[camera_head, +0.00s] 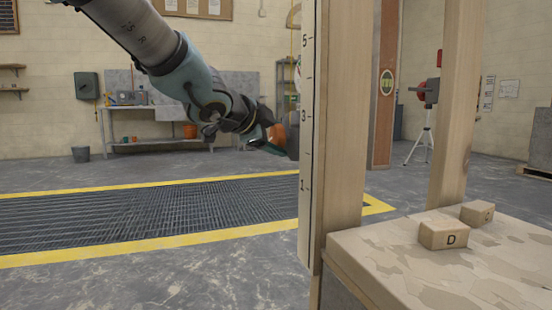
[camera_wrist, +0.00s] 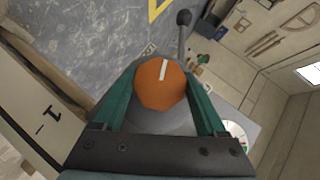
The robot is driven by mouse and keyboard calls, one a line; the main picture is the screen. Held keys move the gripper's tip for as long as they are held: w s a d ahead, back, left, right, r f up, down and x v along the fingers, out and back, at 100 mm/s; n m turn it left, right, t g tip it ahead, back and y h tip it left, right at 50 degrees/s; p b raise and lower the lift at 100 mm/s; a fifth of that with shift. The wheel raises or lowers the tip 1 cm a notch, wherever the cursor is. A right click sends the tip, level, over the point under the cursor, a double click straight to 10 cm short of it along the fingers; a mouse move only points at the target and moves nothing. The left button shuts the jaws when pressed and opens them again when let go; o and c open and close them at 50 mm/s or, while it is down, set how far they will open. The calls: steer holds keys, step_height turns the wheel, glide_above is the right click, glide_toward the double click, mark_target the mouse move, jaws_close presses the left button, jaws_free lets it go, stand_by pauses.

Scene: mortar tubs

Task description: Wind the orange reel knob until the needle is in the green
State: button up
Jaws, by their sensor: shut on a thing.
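The orange reel knob (camera_wrist: 160,86) fills the middle of the wrist view, with a white mark near its top edge pointing up and slightly right. My gripper (camera_wrist: 161,74) has its two green fingers on either side of the knob, shut on it. In the head view, my gripper (camera_head: 270,146) reaches the orange knob (camera_head: 278,135) just left of the wooden post, which hides part of the reel. A round white dial (camera_wrist: 238,131) with some green shows partly behind the right finger. Its needle cannot be made out.
A wooden post (camera_head: 340,130) with a numbered scale stands close by the gripper. A pale-topped bench (camera_head: 400,262) holds a block marked D (camera_head: 443,235) and another block (camera_head: 477,213). A lever with a ball end (camera_wrist: 184,19) rises beyond the knob. A yellow-edged floor grating (camera_head: 130,216) lies left.

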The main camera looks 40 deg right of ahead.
steer(key=shift+b, duration=0.75)
steer(key=o, duration=1.3)
steer(key=p+v, duration=0.2)
steer(key=v, duration=0.3)
steer(key=p+v, duration=0.3)
steer(key=v, duration=0.3)
steer(key=shift+s+f, duration=0.1)
steer(key=shift+f, duration=0.15)
